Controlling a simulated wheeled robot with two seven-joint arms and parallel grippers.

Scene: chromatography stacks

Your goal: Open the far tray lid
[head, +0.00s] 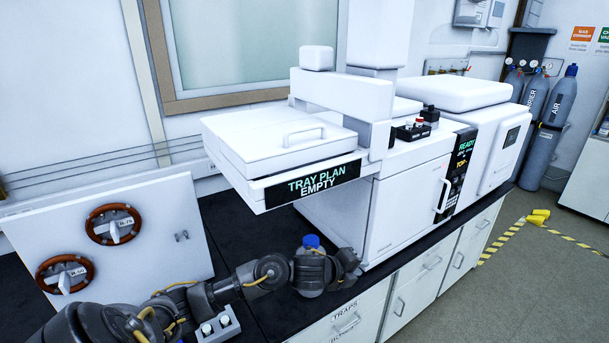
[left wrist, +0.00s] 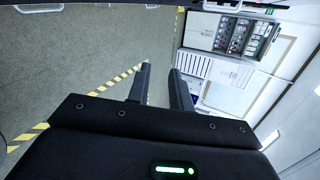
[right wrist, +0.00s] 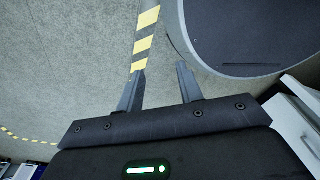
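The white tray lid (head: 265,137) lies flat and closed on top of the tray box, with a bar handle (head: 304,134) on it. A dark sign on the tray front (head: 310,182) reads "TRAY PLAN EMPTY". My left arm reaches in low from the left, and its wrist end is below the tray, near the instrument's base, well apart from the handle. My left gripper (left wrist: 160,72) is open and empty in the left wrist view. My right gripper (right wrist: 160,72) is open and empty in the right wrist view, above grey floor; the head view does not show it.
A white panel (head: 150,235) with two brown-rimmed wheels stands at left. A white arm-like housing (head: 345,95) overhangs the tray's right back. White instruments (head: 410,200) fill the dark bench (head: 228,235) to the right. Gas cylinders (head: 555,115) stand beyond. Air above the lid's front is clear.

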